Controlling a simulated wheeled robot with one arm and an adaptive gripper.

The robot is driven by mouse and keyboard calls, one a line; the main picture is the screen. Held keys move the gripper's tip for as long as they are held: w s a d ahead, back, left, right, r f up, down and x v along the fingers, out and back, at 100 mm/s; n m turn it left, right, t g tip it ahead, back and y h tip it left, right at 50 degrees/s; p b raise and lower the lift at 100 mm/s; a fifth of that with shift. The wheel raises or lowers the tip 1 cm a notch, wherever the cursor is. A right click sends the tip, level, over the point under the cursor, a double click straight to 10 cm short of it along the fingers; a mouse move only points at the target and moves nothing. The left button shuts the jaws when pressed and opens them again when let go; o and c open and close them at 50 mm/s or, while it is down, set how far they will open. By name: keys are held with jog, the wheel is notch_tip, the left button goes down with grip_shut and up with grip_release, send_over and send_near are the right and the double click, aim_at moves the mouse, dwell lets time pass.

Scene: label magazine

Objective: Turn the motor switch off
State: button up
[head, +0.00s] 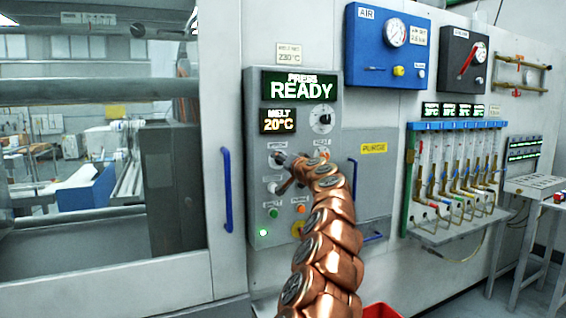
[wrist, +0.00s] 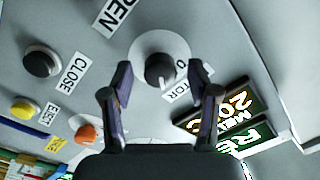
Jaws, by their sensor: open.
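The motor switch (wrist: 160,68) is a dark round knob on a pale disc, with a light pointer mark on its lower side in the wrist view. A label (wrist: 180,90) beside it reads partly "OTOR"; a finger covers some of it. My gripper (wrist: 160,72) is open, its two fingers on either side of the knob and apart from it in the picture. Whether the fingertips reach the knob's depth is unclear. In the head view my copper-coloured arm reaches the grey control panel (head: 256,195), and my gripper (head: 288,168) is small and partly hidden beside the switch.
The panel's display (head: 299,87) reads "PRESS READY", and the melt display (head: 280,121) reads 20°C. A blue handle (head: 226,190) stands left of the panel.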

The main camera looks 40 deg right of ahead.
jog(key=shift+c, duration=0.3)
grip_shut()
jog(key=shift+f+n+b, duration=0.1)
jog(key=shift+n+b, duration=0.2)
jog(key=shift+b, duration=0.2)
jog(key=shift+a+r+n+g+h+b, duration=0.15)
jog(key=shift+n+b, duration=1.05)
jog(key=shift+n, duration=2)
jog(key=shift+d+r+n+g+h+b, duration=0.15)
jog(key=shift+n+b, duration=1)
jog(key=shift+n, duration=2.05)
jog(key=shift+a+f, duration=0.1)
